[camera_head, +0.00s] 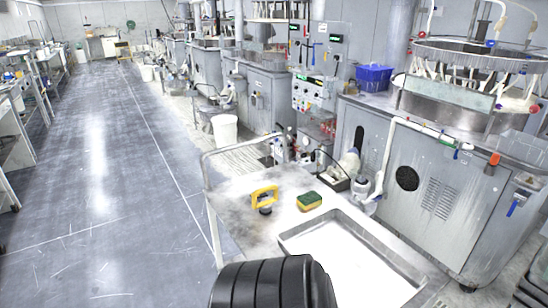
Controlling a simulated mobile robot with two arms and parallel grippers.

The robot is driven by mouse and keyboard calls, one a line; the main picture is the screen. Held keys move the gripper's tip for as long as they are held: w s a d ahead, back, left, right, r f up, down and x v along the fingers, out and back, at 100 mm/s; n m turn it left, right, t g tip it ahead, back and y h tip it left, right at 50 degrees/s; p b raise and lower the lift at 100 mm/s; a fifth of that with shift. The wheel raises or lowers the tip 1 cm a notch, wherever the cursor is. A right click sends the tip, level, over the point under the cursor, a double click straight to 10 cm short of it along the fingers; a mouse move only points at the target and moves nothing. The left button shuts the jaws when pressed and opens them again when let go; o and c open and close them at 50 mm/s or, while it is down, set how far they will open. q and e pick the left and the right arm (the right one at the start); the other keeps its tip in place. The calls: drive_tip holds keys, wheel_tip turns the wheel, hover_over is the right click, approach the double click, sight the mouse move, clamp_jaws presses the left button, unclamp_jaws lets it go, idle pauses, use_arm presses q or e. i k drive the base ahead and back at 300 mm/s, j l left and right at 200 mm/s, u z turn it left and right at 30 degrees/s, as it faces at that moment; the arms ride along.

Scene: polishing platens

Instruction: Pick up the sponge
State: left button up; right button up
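The sponge (309,201) is a small block, yellow with a green side. It lies on the grey metal table (237,187) in front of me, behind the far-left edge of a shallow tray and apart from it. Nothing touches the sponge. Neither of my grippers shows in the head view. A black ribbed part of my own arm comes in at the bottom middle and hides the near left part of the table.
A yellow-handled tool (264,197) stands just left of the sponge. A metal tray (291,241) with a white inside fills the table's right part. Bottles and a dark box (336,182) stand behind. A raised rail (240,146) borders the table's far left; polishing machines are at right.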

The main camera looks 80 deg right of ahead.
sight(311, 200)
drive_tip(key=i+z, duration=0.4)
drive_tip(key=i+j+z, duration=0.1)
drive_tip(key=i+z, duration=0.3)
drive_tip(key=i, duration=0.15)
drive_tip(key=i+l+z, duration=0.1)
drive_tip(key=i+z, duration=0.15)
drive_tip(key=z, duration=0.2)
drive_tip(key=i+z, duration=0.2)
drive_tip(key=z, duration=0.25)
drive_tip(key=i+z, duration=0.25)
drive_tip(key=z, duration=0.2)
drive_tip(key=i+j+z, duration=0.2)
drive_tip(key=z, duration=0.2)
